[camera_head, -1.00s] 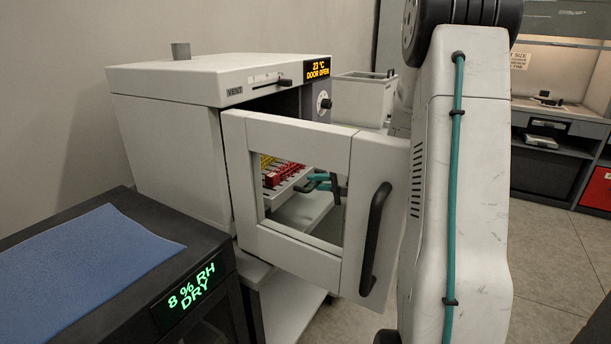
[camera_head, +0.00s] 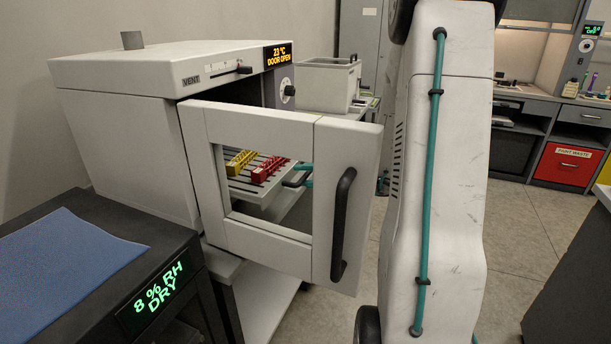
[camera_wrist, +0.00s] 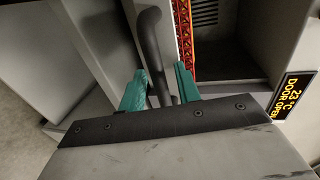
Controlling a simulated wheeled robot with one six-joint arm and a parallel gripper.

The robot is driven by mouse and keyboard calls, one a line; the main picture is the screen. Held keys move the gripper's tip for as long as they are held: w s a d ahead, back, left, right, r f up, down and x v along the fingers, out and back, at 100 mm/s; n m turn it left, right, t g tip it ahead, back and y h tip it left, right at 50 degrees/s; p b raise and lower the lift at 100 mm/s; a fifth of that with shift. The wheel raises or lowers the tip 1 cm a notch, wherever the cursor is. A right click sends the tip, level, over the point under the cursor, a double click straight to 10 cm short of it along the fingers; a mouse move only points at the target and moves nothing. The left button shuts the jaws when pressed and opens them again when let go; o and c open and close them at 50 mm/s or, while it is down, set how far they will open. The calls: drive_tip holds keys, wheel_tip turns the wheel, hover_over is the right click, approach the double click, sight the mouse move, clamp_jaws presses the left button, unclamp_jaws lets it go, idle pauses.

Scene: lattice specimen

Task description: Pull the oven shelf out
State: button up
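The oven (camera_head: 130,140) stands with its door (camera_head: 262,255) swung open. Through the door window I see the white slatted shelf (camera_head: 250,191), bearing a yellow lattice piece (camera_head: 240,161) and a red lattice piece (camera_head: 268,170). The shelf's dark handle (camera_wrist: 152,40) rises between my gripper's teal fingers (camera_wrist: 160,85), which sit close on both sides of it. In the head view the door frame hides part of the shelf. In the wrist view the red lattice (camera_wrist: 186,35) lies just beyond the handle, beside the dark oven interior (camera_wrist: 228,55).
The open door's black handle (camera_head: 342,225) is close beside my arm. A dark cabinet with a blue mat (camera_head: 70,250) stands at left. A bench with a white box (camera_head: 328,85) stands behind. Floor (camera_head: 515,230) to the right is clear.

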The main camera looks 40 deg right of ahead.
drive_tip(key=v, duration=0.7)
drive_tip(key=shift+s+d, duration=0.15)
drive_tip(key=shift+s, duration=0.2)
drive_tip(key=shift+w+r, duration=0.1)
drive_tip(key=x, duration=0.7)
drive_tip(key=shift+w+a, duration=0.2)
drive_tip(key=shift+w, duration=0.25)
